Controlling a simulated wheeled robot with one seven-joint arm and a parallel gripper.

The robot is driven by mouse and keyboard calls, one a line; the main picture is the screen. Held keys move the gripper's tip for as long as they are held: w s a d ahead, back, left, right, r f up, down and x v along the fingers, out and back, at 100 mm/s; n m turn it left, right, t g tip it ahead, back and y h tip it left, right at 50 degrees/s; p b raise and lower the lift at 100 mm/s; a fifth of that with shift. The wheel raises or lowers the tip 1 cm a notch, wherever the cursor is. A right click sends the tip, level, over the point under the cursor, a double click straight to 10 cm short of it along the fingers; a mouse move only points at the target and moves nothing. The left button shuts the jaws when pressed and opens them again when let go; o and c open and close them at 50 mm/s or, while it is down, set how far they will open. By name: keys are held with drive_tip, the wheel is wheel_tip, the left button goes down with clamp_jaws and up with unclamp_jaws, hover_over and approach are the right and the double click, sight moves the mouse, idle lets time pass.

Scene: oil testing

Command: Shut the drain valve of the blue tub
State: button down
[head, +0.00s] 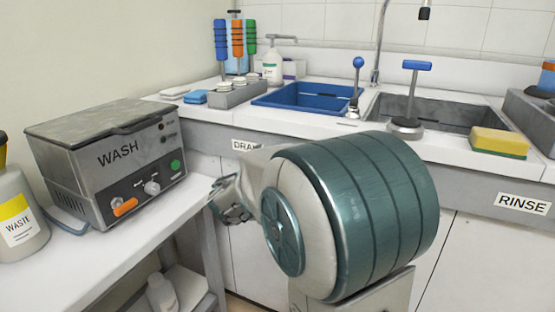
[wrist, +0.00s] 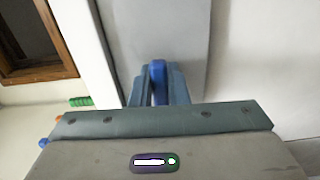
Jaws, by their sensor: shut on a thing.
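The blue tub (head: 300,97) is set in the white counter, left of the metal sink. A label reading "DRA…" (head: 246,145) is on the counter's front below it, partly covered by my arm. My gripper (wrist: 158,88) is shut on an upright blue handle (wrist: 158,75), in front of a grey panel in the wrist view. I take this handle to be the drain valve. In the head view my arm hides the handle and the fingertips, and the valve's body cannot be made out.
A blue-knobbed lever (head: 358,75) and a blue T-handle (head: 417,68) stand on the counter by the metal sink (head: 440,112). A yellow sponge (head: 499,142) lies near the front edge.

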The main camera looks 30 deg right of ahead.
drive_tip(key=c, duration=1.4)
unclamp_jaws()
drive_tip(key=p+v, duration=0.2)
drive_tip(key=v, duration=1.2)
drive_tip(key=shift+p, duration=0.3)
drive_tip(key=shift+d, duration=0.1)
drive_tip(key=s+d+r+m+g+y+p, duration=0.2)
drive_tip(key=s+r+g+p, duration=0.3)
drive_tip(key=p, duration=0.4)
drive_tip(key=s+d+r+m+g+y+p, duration=0.2)
drive_tip(key=s+r+g+y+p, duration=0.15)
drive_tip(key=s+p, duration=0.4)
drive_tip(key=s+a+r+m+y+p, duration=0.3)
drive_tip(key=a+r+y+p, duration=0.5)
drive_tip(key=r+p, duration=0.4)
drive_tip(key=a+p, duration=0.1)
drive_tip(key=p, duration=0.3)
drive_tip(key=shift+s+a+r+m+y+p, duration=0.2)
drive_tip(key=shift+s+r+m+y+p, duration=0.1)
drive_tip(key=shift+s+y+p, duration=0.1)
